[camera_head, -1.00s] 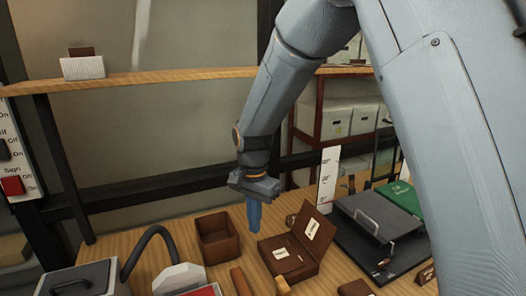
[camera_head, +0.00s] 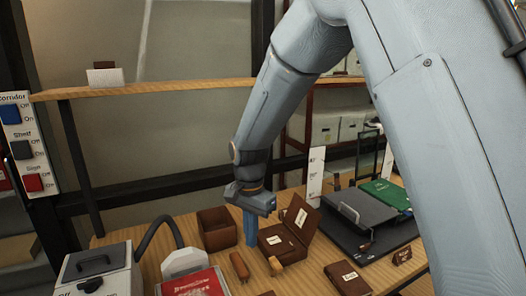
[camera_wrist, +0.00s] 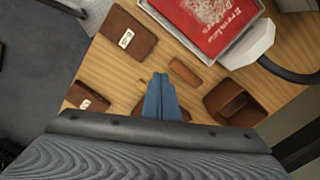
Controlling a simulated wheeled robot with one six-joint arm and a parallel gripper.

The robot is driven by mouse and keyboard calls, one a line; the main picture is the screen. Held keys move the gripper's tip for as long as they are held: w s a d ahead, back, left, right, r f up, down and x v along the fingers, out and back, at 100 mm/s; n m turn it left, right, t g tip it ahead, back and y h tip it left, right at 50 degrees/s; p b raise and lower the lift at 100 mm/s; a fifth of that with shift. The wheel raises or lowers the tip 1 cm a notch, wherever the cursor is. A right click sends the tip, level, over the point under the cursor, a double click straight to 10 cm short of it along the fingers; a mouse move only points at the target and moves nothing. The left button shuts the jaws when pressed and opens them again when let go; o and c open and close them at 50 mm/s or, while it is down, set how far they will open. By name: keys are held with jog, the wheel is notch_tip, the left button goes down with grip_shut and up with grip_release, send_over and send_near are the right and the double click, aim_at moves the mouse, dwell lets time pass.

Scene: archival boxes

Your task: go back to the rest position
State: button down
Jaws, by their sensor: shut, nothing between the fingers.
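My gripper (camera_head: 250,228) points down above the wooden table (camera_head: 150,262), with its blue fingers together and nothing between them. In the head view it hangs between an open brown box (camera_head: 216,230) and a brown box with a raised lid (camera_head: 290,235). In the wrist view the blue fingertips (camera_wrist: 161,78) are close together over the table, near a small brown block (camera_wrist: 185,73). I cannot tell the exact height of the fingers above the table.
A red book (camera_head: 195,284) lies at the front, beside a grey-lidded box (camera_head: 98,270). A dark tray (camera_head: 355,215) and a green folder (camera_head: 388,193) are at the right. A wooden shelf (camera_head: 150,89) spans the back. A switch panel (camera_head: 27,150) is at the left.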

jog(key=s+d+f+n+b, duration=0.1)
jog(key=s+d+n, duration=0.2)
jog(key=s+d, duration=0.4)
jog(key=s+d+f+n+t+b, duration=0.1)
jog(key=s+d+f+n+b, duration=0.1)
jog(key=s+d, duration=0.6)
jog(key=d+n, duration=0.1)
jog(key=d, duration=0.6)
jog(key=shift+s+d+n, duration=0.15)
jog(key=shift+d+n, duration=0.15)
jog(key=shift+n, duration=0.1)
jog(key=shift+d, duration=0.1)
